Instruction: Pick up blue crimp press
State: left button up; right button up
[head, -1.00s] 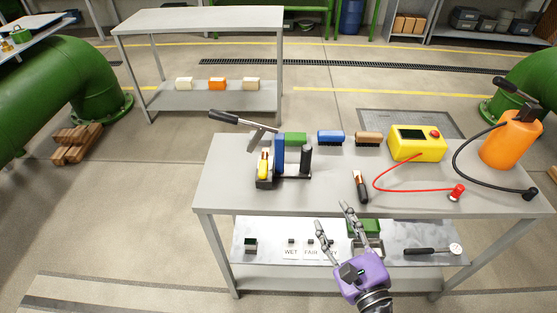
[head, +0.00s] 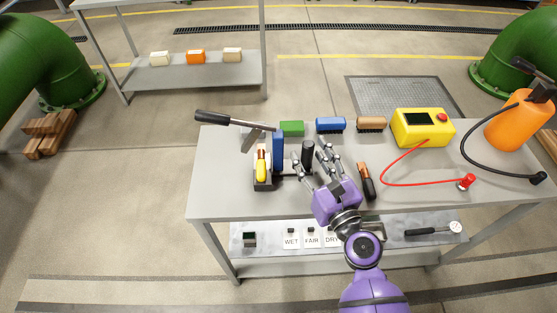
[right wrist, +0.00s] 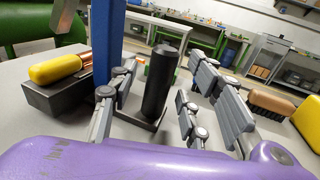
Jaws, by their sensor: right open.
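The blue crimp press (head: 278,153) stands on the grey table, with a blue upright, a dark base and a long black-handled lever pointing left. A black upright cylinder (head: 307,153) stands at its right side. In the right wrist view the blue upright (right wrist: 107,40) is left of centre and the black cylinder (right wrist: 160,82) shows between my fingers. My right gripper (head: 316,162) is open, its fingers around or close beside the cylinder; contact cannot be told. A yellow-handled tool (head: 262,164) is at the press's left side. My left gripper is not in view.
Green (head: 291,129), blue (head: 330,125) and brown (head: 371,124) brushes line the table's back. A black-and-orange tool (head: 366,181) lies right of my gripper. A yellow box (head: 422,128) with a red cable and an orange canister (head: 519,124) stand further right.

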jog(key=shift+x, duration=1.1)
grip_shut()
